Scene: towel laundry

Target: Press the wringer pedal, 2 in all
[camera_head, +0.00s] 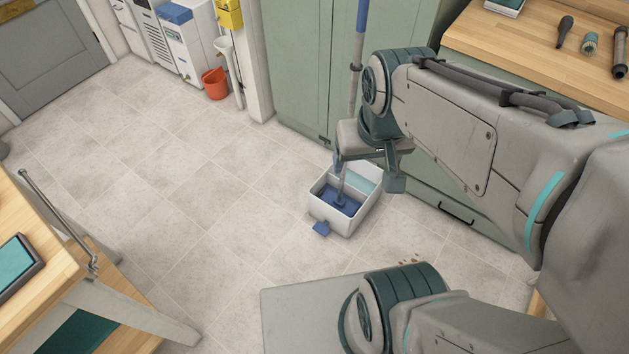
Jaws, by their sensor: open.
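A white mop bucket (353,222) with a blue wringer insert (340,202) stands on the tiled floor near the green cabinets. Its blue wringer pedal (321,229) sticks out low on the side facing the lower left. A mop (360,48) with a grey shaft and blue grip stands in the bucket, its lower end inside the wringer. My gripper (367,172) is open above the back part of the bucket, apart from the pedal. It overlaps the shaft in the picture; I cannot tell if they touch. The gripper hides part of the shaft.
Green cabinets (297,75) line the back, with a wooden counter (500,38) at upper right. A wooden table (58,225) stands at left. An orange bucket (215,83) sits by the far wall. Brown crumbs (411,261) lie on the floor. The floor left of the pedal is clear.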

